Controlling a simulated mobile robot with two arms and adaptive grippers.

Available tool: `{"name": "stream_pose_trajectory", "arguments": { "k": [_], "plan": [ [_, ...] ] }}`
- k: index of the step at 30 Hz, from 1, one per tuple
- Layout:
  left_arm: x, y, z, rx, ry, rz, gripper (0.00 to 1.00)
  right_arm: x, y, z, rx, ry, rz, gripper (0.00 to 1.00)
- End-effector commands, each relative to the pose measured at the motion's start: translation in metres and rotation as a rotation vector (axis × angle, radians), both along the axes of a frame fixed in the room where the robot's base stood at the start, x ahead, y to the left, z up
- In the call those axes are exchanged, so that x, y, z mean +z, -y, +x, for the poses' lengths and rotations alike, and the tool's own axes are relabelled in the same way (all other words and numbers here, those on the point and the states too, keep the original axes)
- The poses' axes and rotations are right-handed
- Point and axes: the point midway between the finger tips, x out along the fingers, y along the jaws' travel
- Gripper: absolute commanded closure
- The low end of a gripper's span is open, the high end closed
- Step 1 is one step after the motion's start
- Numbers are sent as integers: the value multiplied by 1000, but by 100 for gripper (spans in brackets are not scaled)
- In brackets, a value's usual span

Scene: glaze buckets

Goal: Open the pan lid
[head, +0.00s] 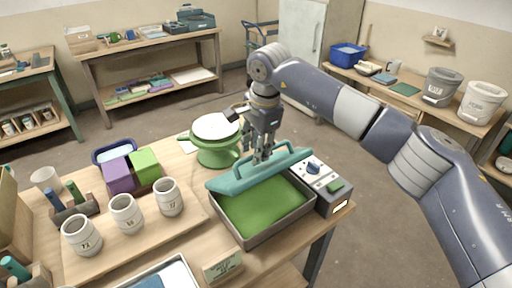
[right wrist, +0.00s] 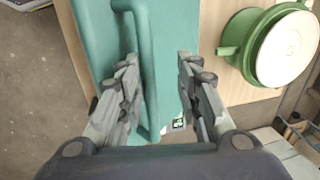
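The pan (head: 262,215) is a grey rectangular box with a green inside, near the table's front right. Its teal lid (head: 232,182) stands raised and tilted at the far side, so the inside shows. My right gripper (head: 262,158) is at the lid's upper part from behind. In the right wrist view the lid (right wrist: 95,30) fills the left and middle, with its long bar handle (right wrist: 150,75) between the fingers of my right gripper (right wrist: 157,65). The fingers are apart; the handle lies nearer the left finger. Contact is unclear. My left gripper is not in view.
A control box (head: 325,185) with a knob adjoins the pan's right side. A green round stand with a white top (head: 215,128) is just behind left. Several white cups (head: 126,215), a purple box (head: 118,176) and a green box (head: 146,166) stand left. A small sign (head: 222,266) is in front.

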Motion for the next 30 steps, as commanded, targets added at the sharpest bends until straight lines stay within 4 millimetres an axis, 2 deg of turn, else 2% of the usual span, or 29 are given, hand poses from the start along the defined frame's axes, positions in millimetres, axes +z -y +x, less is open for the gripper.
{"name": "stream_pose_trajectory", "arguments": {
  "k": [8,21,25,30],
  "plan": [
    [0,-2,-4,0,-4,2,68,11,1,0,0,4,2,69],
    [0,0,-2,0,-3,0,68,95,11,-15,1,5,2,69],
    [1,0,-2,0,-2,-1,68,111,12,-18,1,4,0,69],
    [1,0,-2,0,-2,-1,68,119,13,-20,2,1,2,69]
  ]
}}
